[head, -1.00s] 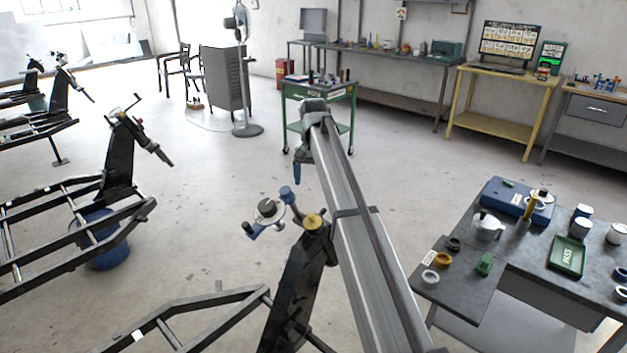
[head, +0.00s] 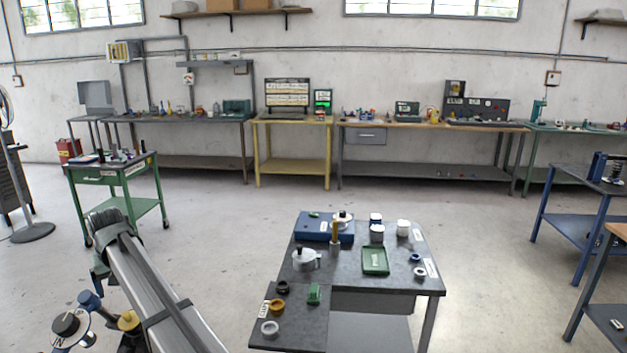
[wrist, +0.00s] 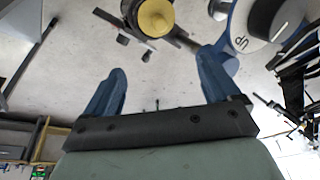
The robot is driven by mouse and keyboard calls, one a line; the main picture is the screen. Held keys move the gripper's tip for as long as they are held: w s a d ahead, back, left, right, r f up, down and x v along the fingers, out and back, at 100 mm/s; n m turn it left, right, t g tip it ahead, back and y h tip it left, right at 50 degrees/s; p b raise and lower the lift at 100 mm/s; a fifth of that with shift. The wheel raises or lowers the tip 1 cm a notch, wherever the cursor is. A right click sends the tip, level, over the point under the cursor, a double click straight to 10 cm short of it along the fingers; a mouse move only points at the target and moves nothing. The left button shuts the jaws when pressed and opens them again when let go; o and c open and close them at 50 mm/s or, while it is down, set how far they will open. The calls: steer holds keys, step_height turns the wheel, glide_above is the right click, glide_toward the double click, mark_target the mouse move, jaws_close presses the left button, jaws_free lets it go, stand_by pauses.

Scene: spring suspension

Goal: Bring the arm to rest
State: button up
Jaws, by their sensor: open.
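My gripper (wrist: 160,88) shows in the wrist view with its two blue fingers spread wide and nothing between them. In the head view my gripper (head: 99,280) hangs below the end of my grey arm at lower left, partly hidden by the arm. A round yellow cap (wrist: 155,17) on a dark stem lies beyond the fingers, apart from them. A white dial with a dark knob (wrist: 275,17) is beyond the right finger. The dial (head: 67,325) and the yellow cap (head: 129,320) also show at the lower left of the head view.
A grey bench (head: 345,290) at centre carries a blue case (head: 312,228), a green tray (head: 375,261), rings and small pots. A green cart (head: 140,205) stands behind my arm. Workbenches line the wall. Open floor lies between them.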

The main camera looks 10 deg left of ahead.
steer(key=s+d+f+m+g+h, duration=0.1)
steer(key=s+d+f, duration=0.2)
steer(key=d+f, duration=1.6)
steer(key=s+d+f+m+g+h, duration=0.15)
steer(key=s+d+f, duration=0.25)
steer(key=d+f, duration=1.5)
steer(key=s+d+f+m+g+h, duration=0.1)
steer(key=s+d+f, duration=0.45)
steer(key=d, duration=0.35)
steer(key=s+d+f+m+g+h, duration=0.1)
steer(key=s+d+f, duration=0.3)
steer(key=d+f, duration=0.3)
steer(key=s+d+f+m+g, duration=0.2)
steer(key=s+d+f, duration=0.1)
steer(key=s+d, duration=0.6)
steer(key=s+d+f+m+g+y, duration=0.1)
steer(key=s+d+f+m+g, duration=0.1)
steer(key=s+d, duration=0.7)
step_height(320, 180, down, 2)
steer(key=shift+s+d+f+m, duration=0.25)
steer(key=shift+d+m, duration=0.2)
steer(key=shift+d, duration=0.55)
steer(key=shift+g+y, duration=0.25)
